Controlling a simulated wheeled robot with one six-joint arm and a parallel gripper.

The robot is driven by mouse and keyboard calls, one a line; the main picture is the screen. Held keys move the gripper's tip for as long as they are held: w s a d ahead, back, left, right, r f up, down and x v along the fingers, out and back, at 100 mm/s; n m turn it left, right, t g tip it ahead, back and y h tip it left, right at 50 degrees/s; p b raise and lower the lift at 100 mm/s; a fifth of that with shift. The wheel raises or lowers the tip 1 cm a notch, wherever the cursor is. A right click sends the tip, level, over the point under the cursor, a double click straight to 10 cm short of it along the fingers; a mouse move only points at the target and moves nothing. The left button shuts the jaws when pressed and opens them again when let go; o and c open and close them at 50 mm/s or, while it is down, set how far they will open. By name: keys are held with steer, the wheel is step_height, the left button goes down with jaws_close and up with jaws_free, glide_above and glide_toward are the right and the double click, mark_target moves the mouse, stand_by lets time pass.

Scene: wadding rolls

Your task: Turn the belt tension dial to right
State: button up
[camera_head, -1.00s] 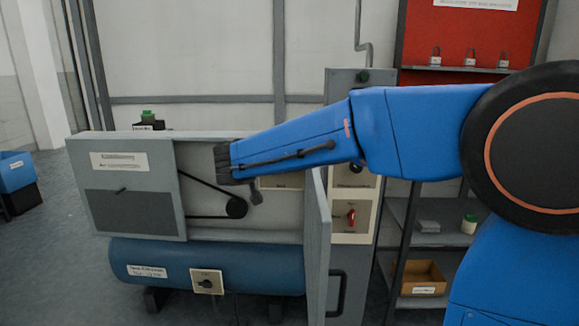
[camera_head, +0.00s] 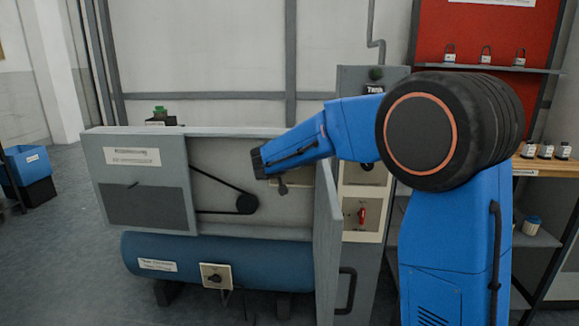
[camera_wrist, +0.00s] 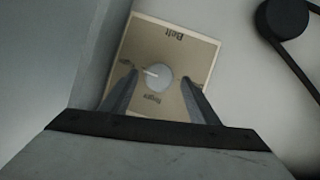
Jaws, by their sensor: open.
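The belt tension dial (camera_wrist: 158,77) is a round grey knob with a white pointer mark, on a beige plate (camera_wrist: 190,45) marked "Belt", upside down in the wrist view. The pointer mark lies toward the left in that view. My gripper (camera_wrist: 160,83) is open, with one finger on each side of the dial. I cannot tell whether the fingers touch it. In the head view my gripper (camera_head: 280,186) reaches into the open cabinet, and the plate (camera_head: 298,178) shows partly behind it. The dial itself is hidden there.
The open cabinet door (camera_head: 327,245) stands close to the right of my gripper. A black belt pulley (camera_head: 246,204) is to its left. A red switch (camera_head: 361,216) is on the column to the right. A blue tank (camera_head: 185,258) lies below.

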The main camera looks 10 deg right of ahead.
steer(key=shift+x, duration=0.9)
steer(key=c, duration=1)
steer(key=shift+c, duration=0.2)
steer(key=shift+a+f+n+t+h, duration=0.15)
steer(key=shift+n+t+h, duration=0.3)
steer(key=shift+n+h, duration=1.25)
steer(key=shift+f+n+t+h, duration=0.25)
steer(key=shift+n+t+h, duration=0.2)
steer(key=shift+n, duration=2.6)
steer(key=shift+a+f+n+t+h, duration=0.15)
steer(key=shift+n+t+h, duration=0.25)
steer(key=shift+n+h, duration=1.3)
steer(key=shift+w+d+n+y, duration=0.1)
steer(key=shift+n+y, duration=0.55)
steer(key=shift+n, duration=0.2)
